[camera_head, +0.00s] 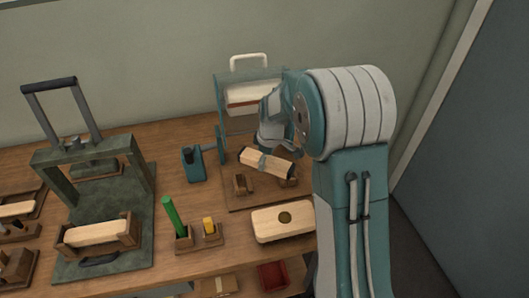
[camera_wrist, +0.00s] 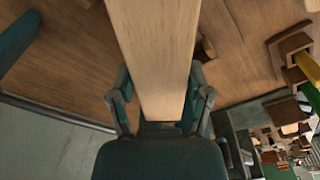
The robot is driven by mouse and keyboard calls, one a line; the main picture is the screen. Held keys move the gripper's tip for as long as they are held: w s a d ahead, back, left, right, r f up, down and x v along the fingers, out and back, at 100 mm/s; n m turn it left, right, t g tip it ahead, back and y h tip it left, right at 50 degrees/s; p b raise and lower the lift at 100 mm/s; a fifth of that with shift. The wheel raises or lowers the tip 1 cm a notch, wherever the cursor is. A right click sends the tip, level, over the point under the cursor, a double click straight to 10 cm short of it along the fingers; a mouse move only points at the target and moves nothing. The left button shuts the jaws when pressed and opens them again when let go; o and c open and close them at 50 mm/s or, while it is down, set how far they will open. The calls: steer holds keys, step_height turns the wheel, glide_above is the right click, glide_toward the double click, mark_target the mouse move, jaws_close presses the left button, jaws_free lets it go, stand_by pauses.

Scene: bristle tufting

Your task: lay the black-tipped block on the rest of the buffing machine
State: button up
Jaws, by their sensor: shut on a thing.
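The black-tipped block (camera_head: 255,158) is pale wood with dark ends. My gripper (camera_head: 269,160) is shut around its middle and holds it slightly tilted, its right end lower. In the wrist view the block (camera_wrist: 155,45) runs up between the two fingers of my gripper (camera_wrist: 160,100). The buffing machine (camera_head: 221,120) has a teal frame with a white roller (camera_head: 242,92). The rest (camera_head: 241,185), small wooden supports on a brown base, lies below and in front of the block. The right support is partly hidden under the block. The block appears above the supports; exact clearance cannot be told.
A pale block with a round hole (camera_head: 265,228) lies in front of the machine. A green rod (camera_head: 174,217) and a yellow piece (camera_head: 209,226) stand in holders. A teal box (camera_head: 194,165) is left. A dark green press (camera_head: 135,180) stands farther left.

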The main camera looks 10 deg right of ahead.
steer(key=n, duration=0.1)
steer(key=r+n, duration=0.1)
steer(key=n, duration=0.2)
steer(key=shift+w+r, duration=0.2)
steer(key=shift+w, duration=0.05)
steer(key=n, duration=0.2)
steer(key=r+n, duration=0.1)
steer(key=n, duration=0.1)
steer(key=shift+w+g, duration=0.1)
steer(key=shift+g, duration=0.3)
steer(key=shift+a+f, duration=0.1)
steer(key=shift+f, duration=2.4)
steer(key=shift+f, duration=1.95)
steer(key=shift+f, duration=0.45)
steer(key=o, duration=1.3)
steer(key=shift+r, duration=0.15)
